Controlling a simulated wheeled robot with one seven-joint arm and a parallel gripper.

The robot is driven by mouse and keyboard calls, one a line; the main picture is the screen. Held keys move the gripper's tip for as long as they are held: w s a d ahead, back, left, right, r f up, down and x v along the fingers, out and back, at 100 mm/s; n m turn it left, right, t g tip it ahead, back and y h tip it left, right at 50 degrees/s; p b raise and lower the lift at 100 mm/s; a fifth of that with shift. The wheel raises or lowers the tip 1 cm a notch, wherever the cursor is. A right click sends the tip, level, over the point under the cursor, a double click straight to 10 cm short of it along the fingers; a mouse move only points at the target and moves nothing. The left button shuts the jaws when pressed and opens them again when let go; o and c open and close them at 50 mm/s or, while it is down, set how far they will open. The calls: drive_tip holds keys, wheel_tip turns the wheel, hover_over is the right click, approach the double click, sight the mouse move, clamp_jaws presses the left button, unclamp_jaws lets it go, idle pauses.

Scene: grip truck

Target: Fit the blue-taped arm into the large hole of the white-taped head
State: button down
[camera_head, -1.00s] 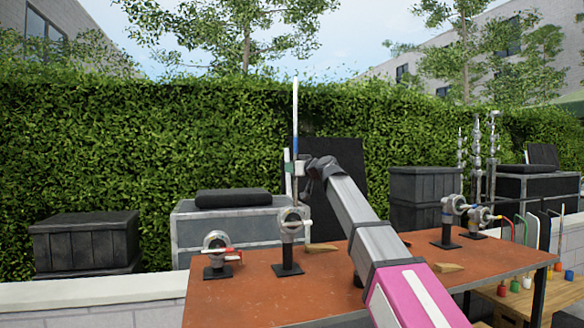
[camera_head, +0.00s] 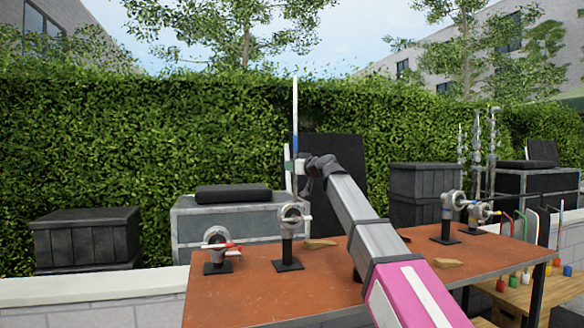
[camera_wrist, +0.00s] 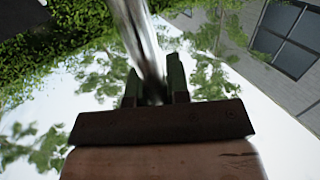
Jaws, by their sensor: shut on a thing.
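My gripper (camera_head: 297,166) is shut on a thin upright rod with a blue band, the blue-taped arm (camera_head: 295,108). In the wrist view, my gripper (camera_wrist: 157,88) has its two dark fingers around the shiny metal rod (camera_wrist: 138,35). The head with a whitish handle, seemingly the white-taped head (camera_head: 288,226), stands on a black base on the table. The rod's lower part is directly above or behind this head in the picture. I cannot tell whether they touch, and the large hole is not clear.
A head with a red handle (camera_head: 216,250) stands left of it. Two more heads (camera_head: 448,213) stand at the right on the brown table (camera_head: 250,296). Small wedges (camera_head: 320,244) lie on the table. Dark crates and a hedge are behind; the table's front middle is clear.

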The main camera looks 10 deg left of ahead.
drive_tip(key=shift+f, duration=2.25)
drive_tip(key=c, duration=1)
unclamp_jaws()
drive_tip(key=shift+d, duration=0.1)
drive_tip(key=v, duration=1)
drive_tip(key=shift+s+d, duration=0.2)
drive_tip(key=shift+s, duration=0.05)
